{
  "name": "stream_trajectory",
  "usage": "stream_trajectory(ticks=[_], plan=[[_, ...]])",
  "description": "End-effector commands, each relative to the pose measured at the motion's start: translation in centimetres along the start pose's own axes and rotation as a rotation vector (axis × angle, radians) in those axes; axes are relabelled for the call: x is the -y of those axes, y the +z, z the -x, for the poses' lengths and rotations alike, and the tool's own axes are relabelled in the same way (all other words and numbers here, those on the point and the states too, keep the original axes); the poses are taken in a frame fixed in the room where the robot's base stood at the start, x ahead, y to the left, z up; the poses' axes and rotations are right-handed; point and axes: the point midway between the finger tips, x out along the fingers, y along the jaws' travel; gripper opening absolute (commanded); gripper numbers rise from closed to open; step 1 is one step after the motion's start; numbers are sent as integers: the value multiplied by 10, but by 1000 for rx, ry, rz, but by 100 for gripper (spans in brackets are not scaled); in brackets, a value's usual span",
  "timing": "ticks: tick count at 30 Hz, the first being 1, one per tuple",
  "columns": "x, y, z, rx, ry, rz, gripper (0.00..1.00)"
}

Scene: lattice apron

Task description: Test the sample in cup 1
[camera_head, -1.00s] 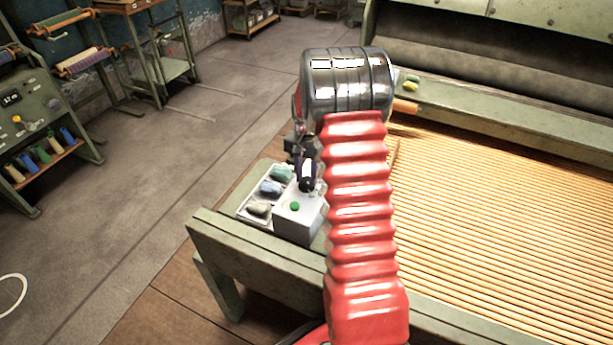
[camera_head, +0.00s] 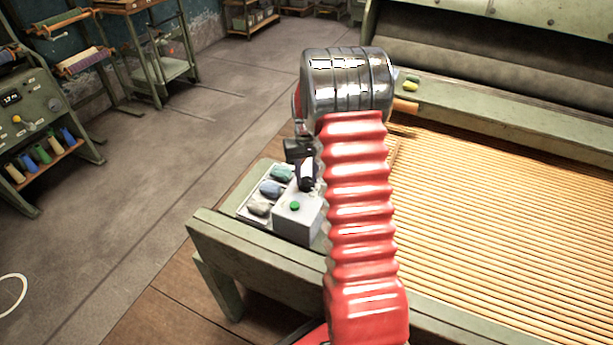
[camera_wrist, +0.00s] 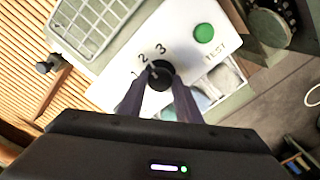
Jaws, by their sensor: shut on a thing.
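A pale test box (camera_head: 292,222) stands on the corner of the green machine frame. In the wrist view, its white panel (camera_wrist: 118,83) carries a black knob (camera_wrist: 161,70), the numbers 1, 2 and 3 around it, and a round green TEST button (camera_wrist: 204,33). The button also shows in the head view (camera_head: 295,206). My gripper (camera_wrist: 160,82) is shut on the knob; the fingers partly cover it, and I cannot tell which number it points to. A white tray (camera_head: 243,213) beside the box holds a green, a blue and a beige lump; no cup numbers are readable.
Wooden slats (camera_head: 500,210) fill the right side, with a roller machine (camera_head: 490,65) behind. A console (camera_head: 30,120) with a shelf of spools stands at the far left. The concrete floor (camera_head: 190,150) between is open.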

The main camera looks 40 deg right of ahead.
Motion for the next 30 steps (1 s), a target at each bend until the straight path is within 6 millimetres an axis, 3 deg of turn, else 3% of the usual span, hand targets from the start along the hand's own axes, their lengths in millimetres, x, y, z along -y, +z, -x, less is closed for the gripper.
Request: stream_trajectory(ticks=[21, 30], plan=[[1, -1, 0, -3, -1, 670, 8], [1, -1, 1, -4, 0, 862, 8]])
